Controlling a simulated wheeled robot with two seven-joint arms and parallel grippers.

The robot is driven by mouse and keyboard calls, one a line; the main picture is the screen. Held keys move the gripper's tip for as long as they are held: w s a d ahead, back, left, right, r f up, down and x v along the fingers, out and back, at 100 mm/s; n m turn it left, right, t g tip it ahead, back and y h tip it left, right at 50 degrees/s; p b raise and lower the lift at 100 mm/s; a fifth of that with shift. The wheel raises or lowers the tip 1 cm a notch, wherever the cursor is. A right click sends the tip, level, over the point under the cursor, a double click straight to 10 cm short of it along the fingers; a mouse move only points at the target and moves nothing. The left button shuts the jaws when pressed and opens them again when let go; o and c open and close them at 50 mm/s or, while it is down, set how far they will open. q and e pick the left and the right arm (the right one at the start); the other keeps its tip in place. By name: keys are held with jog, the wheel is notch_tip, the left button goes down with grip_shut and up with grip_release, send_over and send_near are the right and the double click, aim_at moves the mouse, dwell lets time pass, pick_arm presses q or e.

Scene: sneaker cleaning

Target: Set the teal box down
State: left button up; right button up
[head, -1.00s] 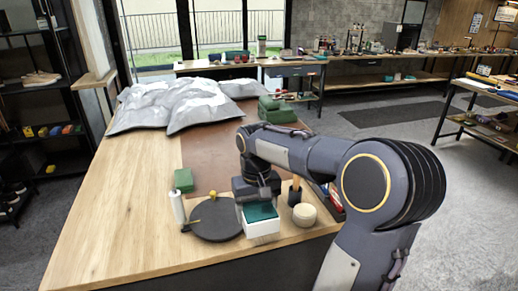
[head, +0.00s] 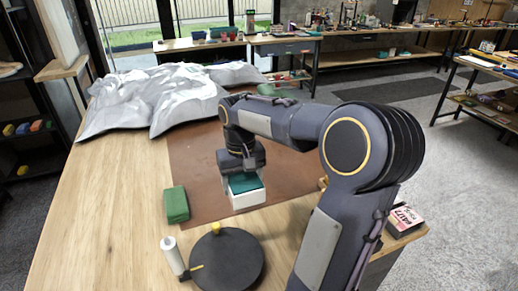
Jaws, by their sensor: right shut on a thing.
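The teal box (head: 247,200) has a teal top and white sides. It is over the brown mat (head: 205,172), right of the green block. My right gripper (head: 243,171) comes down from above and is shut on the box; the fingertips are partly hidden by the gripper's dark body. The box looks upright and low over the mat, but I cannot tell whether its base touches it. My left gripper is not in view.
A green block (head: 176,205) lies at the mat's left edge. A black round disc (head: 228,264) and a white roller (head: 171,255) are in front. Grey crumpled sheets (head: 165,100) cover the back. A red-and-white packet (head: 405,218) is at right. Bare wood (head: 115,200) is clear at left.

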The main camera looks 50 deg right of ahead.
jog(key=w+d+f+p, duration=0.1)
jog(key=w+f+p, duration=0.2)
jog(key=w, duration=0.5)
send_over(217, 197)
jog(key=s, duration=0.1)
notch_tip(217, 197, down, 6)
jog(key=shift+a+r+p, duration=0.15)
jog(key=shift+r+p, duration=0.05)
jog(key=shift+p, duration=0.25)
jog(key=shift+w+f, duration=0.5)
jog(key=shift+f, duration=0.25)
notch_tip(217, 197, down, 3)
jog(key=shift+p, duration=0.4)
jog(key=shift+f, duration=0.2)
jog(key=o, duration=1.2)
jog(key=shift+r, duration=0.1)
